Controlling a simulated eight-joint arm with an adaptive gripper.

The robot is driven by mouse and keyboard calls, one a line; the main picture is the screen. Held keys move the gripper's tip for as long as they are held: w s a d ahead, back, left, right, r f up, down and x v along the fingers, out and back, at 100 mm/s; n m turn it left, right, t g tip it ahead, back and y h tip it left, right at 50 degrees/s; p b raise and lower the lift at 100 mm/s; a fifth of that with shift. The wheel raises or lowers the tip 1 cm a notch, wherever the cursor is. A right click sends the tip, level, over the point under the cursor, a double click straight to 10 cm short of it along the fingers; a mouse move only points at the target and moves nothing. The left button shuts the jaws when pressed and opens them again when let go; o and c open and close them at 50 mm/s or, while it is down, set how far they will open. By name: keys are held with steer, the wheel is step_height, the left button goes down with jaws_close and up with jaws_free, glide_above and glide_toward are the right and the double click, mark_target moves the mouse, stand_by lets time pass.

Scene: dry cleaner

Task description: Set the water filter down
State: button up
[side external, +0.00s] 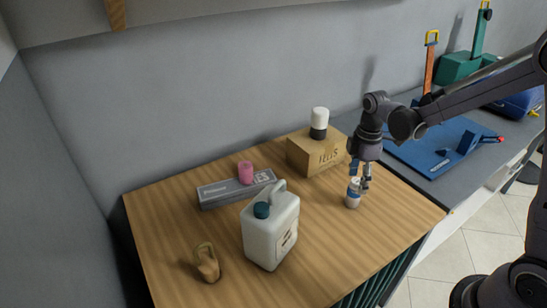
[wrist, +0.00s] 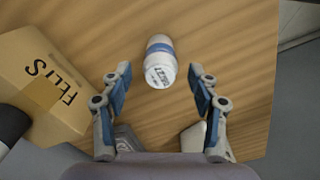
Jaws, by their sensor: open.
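The water filter (side external: 352,194), a small white cylinder with a blue band, stands on the wooden table near its right side. In the wrist view the water filter (wrist: 160,62) shows dark lettering and lies just ahead of and between the fingertips. My gripper (side external: 360,184) is right at the filter's upper part, pointing down. In the wrist view my gripper (wrist: 160,72) is open, with a clear gap between each finger and the filter. Part of the filter is hidden by a finger in the side view.
A cardboard box (side external: 312,157) with a white-and-black object (side external: 319,122) on it stands behind the gripper. A white jug (side external: 270,232), a grey box (side external: 218,194) with a pink cup (side external: 245,172), and a tan object (side external: 207,263) are leftward. Table around the filter is clear.

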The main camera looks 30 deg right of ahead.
step_height(320, 180, up, 6)
steer(key=shift+r, duration=0.1)
steer(key=shift+s+r, duration=0.1)
steer(key=shift+r, duration=0.15)
steer(key=s+a+r+m+t, duration=0.2)
steer(key=s+a+m+t, duration=0.1)
steer(key=s+m, duration=0.2)
steer(key=s+a+r+m+t, duration=0.3)
steer(key=s+m+t, duration=0.1)
steer(key=s+m, duration=0.2)
steer(key=shift+s+r+m, duration=0.25)
steer(key=shift+r+m, duration=0.1)
steer(key=shift+m, duration=0.45)
stand_by(0.5)
